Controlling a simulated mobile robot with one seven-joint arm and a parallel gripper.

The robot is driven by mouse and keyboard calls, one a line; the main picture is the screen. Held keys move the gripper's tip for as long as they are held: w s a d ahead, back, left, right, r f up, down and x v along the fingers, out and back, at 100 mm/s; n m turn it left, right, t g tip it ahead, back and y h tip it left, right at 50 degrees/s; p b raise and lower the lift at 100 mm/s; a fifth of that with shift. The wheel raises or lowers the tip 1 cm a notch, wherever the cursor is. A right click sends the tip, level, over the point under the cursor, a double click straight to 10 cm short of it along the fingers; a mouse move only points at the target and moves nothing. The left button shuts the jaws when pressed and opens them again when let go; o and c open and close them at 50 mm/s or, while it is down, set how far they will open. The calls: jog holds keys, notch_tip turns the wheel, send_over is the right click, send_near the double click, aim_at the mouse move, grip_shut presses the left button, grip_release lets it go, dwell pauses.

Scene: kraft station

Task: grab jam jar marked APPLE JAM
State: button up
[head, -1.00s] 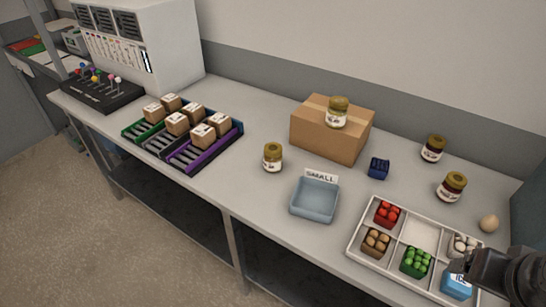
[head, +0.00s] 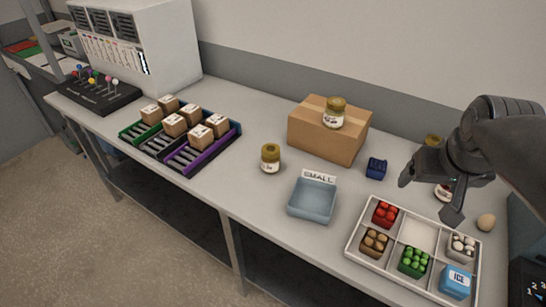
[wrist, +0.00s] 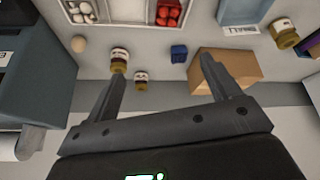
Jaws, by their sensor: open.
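Several jam jars with olive-gold lids and pale labels are in view; the label words are too small to read. One jar (head: 333,112) stands on a cardboard box (head: 318,140), and one jar (head: 270,158) stands on the table left of it. Two jars stand at the right, a front one (head: 443,193) and a back one (head: 432,140), both partly hidden by my gripper (head: 429,198) in the head view. The wrist view shows these two, the front jar (wrist: 119,60) and the back jar (wrist: 141,80). My gripper (wrist: 161,69) is open and empty, above the table.
A divided white tray (head: 419,232) of small goods lies below my gripper. A blue bin (head: 313,199) marked SMALL, a dark blue block (head: 376,168) and an egg (head: 486,222) are nearby. Racks of small boxes (head: 174,125) stand at the left. The table's front strip is clear.

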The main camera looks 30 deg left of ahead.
jog(key=w+a+f+n+y, duration=0.1)
jog(key=w+a, duration=0.2)
jog(key=a, duration=0.3)
jog(key=w+a+f+n, duration=0.1)
jog(key=w+a+n, duration=0.15)
jog(key=a, duration=0.25)
jog(key=n+g+y, duration=0.2)
jog(key=n+g, duration=0.1)
jog(key=n, duration=0.1)
send_near(271, 149)
notch_tip(271, 149, down, 2)
jog(key=s, duration=0.1)
jog(key=x, duration=0.5)
jog(key=shift+a+f, duration=0.1)
jog(key=shift+f, duration=0.05)
jog(key=shift+w+a+f, duration=0.4)
jog(key=shift+f, duration=0.4)
jog(key=shift+w+a+f, duration=0.4)
jog(key=shift+a+f, duration=0.05)
jog(key=shift+f, duration=0.3)
jog(key=shift+w+a+f, duration=0.35)
jog(key=shift+a+f, duration=0.05)
jog(key=shift+f, duration=0.4)
jog(key=shift+c, duration=0.4)
jog(key=c, duration=1.2)
